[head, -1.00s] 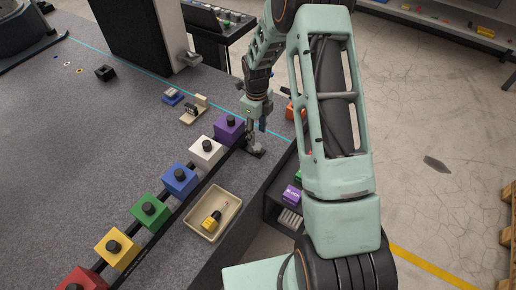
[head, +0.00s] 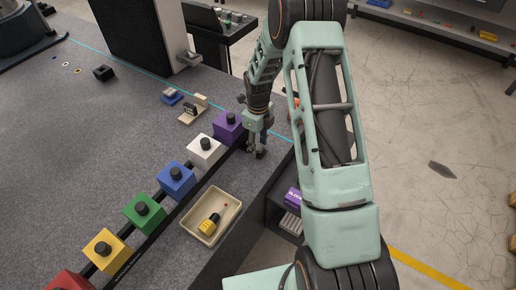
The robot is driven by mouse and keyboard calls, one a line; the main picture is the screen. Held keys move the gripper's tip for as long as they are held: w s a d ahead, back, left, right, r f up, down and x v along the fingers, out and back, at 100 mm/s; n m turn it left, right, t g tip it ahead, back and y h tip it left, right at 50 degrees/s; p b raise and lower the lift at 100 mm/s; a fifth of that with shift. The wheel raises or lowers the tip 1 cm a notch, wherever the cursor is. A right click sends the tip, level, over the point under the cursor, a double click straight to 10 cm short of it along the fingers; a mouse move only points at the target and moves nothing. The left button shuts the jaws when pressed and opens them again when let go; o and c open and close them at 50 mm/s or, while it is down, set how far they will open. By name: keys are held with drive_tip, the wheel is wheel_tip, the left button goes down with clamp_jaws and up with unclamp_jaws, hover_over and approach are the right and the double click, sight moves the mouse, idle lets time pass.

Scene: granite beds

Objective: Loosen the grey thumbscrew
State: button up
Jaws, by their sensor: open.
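My gripper (head: 256,152) points down at the far right end of the black rail (head: 160,231), just right of the purple block (head: 226,128). Its fingers are apart, close over a small dark part at the rail's end. I cannot make out a grey thumbscrew; the gripper may cover it. I cannot tell whether the fingers touch anything. The rail carries a row of coloured blocks with black knobs, including white (head: 204,154), blue (head: 171,183), green (head: 137,218) and yellow (head: 98,257).
A beige tray (head: 187,231) holding a yellow-and-black tool (head: 209,225) lies near the granite bed's front edge. A small wooden stand (head: 199,102) and a blue item (head: 171,97) lie behind the blocks. A dark shelf with boxes (head: 292,199) is beside the bed.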

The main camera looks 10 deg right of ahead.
sight(258, 147)
wheel_tip(258, 147, up, 6)
drive_tip(key=p, duration=0.3)
drive_tip(key=shift+r, duration=0.1)
idle(0.3)
